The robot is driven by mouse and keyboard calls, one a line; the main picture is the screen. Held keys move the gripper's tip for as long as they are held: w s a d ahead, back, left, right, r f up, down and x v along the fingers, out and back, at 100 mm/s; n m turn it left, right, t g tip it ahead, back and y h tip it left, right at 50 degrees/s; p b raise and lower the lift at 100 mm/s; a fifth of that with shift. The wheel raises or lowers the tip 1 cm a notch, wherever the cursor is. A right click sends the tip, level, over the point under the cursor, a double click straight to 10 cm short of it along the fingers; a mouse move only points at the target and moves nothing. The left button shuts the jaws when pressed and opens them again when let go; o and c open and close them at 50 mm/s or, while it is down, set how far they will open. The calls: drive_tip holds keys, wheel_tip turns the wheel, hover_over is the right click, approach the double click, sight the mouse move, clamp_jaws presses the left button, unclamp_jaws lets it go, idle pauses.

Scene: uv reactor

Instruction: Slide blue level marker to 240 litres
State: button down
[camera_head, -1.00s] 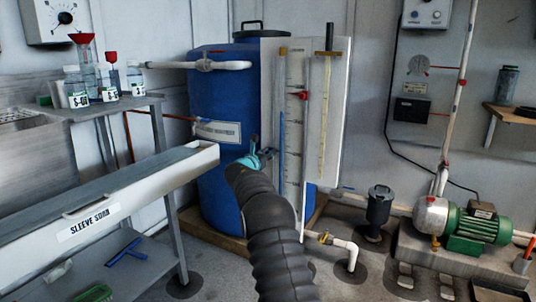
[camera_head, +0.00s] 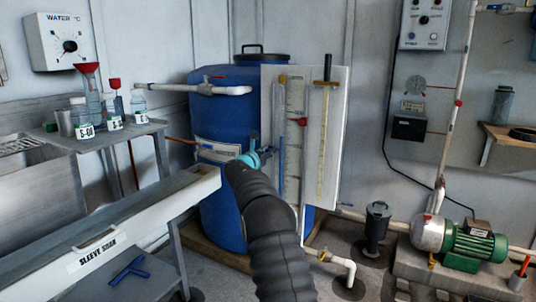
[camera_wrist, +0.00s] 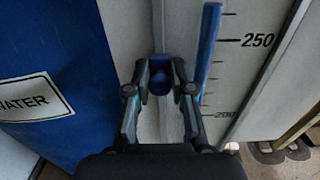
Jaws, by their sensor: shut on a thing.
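My gripper (camera_wrist: 159,72) is shut on the blue level marker (camera_wrist: 160,84), a small dark-blue piece between its two fingertips. The marker sits in front of a pale vertical strip, left of the printed scale (camera_wrist: 240,75). The scale reads 250 above and 200 below. The marker appears between these marks in the picture, but its exact reading is unclear at this angle. In the head view my gripper (camera_head: 262,155) is at the left edge of the white gauge board (camera_head: 340,100); the marker cannot be made out there.
A blue upright bar (camera_wrist: 208,50) stands between the marker and the scale. The blue water barrel (camera_head: 215,120) is behind and left. A red marker (camera_head: 301,121) sits higher on the board. A sleeve trough (camera_head: 120,225) lies left and a green pump (camera_head: 475,242) right.

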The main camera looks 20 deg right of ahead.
drive_tip(key=c, duration=1.3)
unclamp_jaws()
drive_tip(key=v, duration=1.2)
drive_tip(key=shift+s, duration=0.1)
